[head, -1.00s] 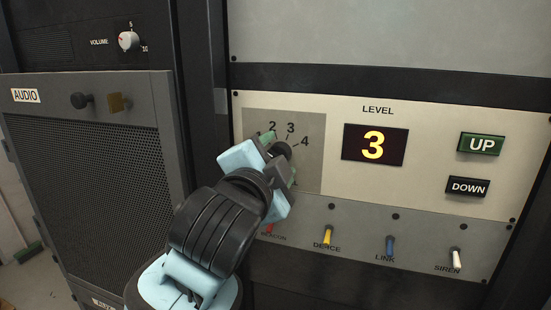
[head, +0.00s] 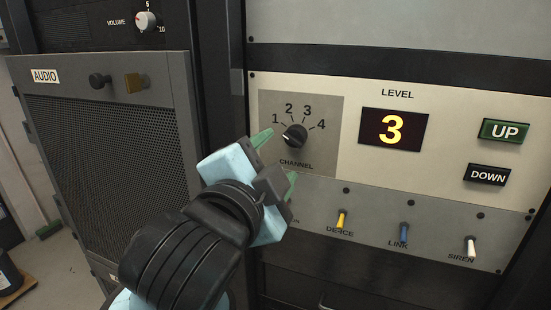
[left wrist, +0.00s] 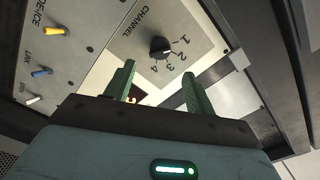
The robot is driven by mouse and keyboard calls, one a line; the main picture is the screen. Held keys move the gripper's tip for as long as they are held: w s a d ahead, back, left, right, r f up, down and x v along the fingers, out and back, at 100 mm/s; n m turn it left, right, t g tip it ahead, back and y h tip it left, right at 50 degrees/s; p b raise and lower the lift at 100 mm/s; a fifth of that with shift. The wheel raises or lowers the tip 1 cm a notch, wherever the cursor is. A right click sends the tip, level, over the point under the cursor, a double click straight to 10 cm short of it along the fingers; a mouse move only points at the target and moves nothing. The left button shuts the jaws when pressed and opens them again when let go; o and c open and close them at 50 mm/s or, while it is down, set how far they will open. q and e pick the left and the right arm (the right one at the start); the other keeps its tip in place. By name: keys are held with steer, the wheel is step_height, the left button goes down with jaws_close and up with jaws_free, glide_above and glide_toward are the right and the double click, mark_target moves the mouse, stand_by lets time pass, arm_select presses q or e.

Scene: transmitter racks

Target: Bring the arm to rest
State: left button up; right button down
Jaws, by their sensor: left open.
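My left gripper (head: 277,161) is in front of the panel, below and left of the black CHANNEL knob (head: 295,135) in the head view. Its green fingers are apart with nothing between them. In the left wrist view, the fingers (left wrist: 158,88) stand spread, and the CHANNEL knob (left wrist: 160,47) is beyond their tips, clear of them. A light mark shows on the knob's left side in the head view, nearest the 1. My right gripper is not in view.
The LEVEL display (head: 394,130) reads 3, beside the green UP button (head: 505,131) and black DOWN button (head: 488,175). Yellow, blue and white toggles (head: 404,231) line the lower strip. The AUDIO cabinet (head: 105,150) stands left. My gripper hides the strip's left end.

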arm_select(q)
steer(key=shift+f, duration=0.1)
steer(key=s+a+f+n+g+y, duration=0.2)
steer(key=a+f+n+g, duration=0.25)
steer(key=f, duration=0.95)
steer(key=s+a+f+n+g+y, duration=0.1)
steer(key=a+f+n+g, duration=0.3)
steer(key=f, duration=1)
steer(key=s+a+f+n+g+y, duration=0.1)
steer(key=s+a+f+n+g, duration=0.1)
steer(key=s+a+f, duration=0.4)
steer(key=s+a+f+n+g+y, duration=0.1)
steer(key=s+a+f+g, duration=0.1)
steer(key=s+f, duration=0.6)
steer(key=s+a+f+n+g, duration=0.2)
steer(key=s+a+f, duration=0.3)
steer(key=s, duration=0.4)
steer(key=w+d+f+t, duration=0.1)
steer(key=w+f+t, duration=0.2)
steer(key=f, duration=0.2)
steer(key=w+d+f+t+h, duration=0.1)
steer(key=w+d+f+t, duration=0.1)
steer(key=w+f+t, duration=0.1)
step_height(320, 180, down, 3)
steer(key=shift+d+r+t, duration=0.15)
steer(key=shift+t, duration=0.3)
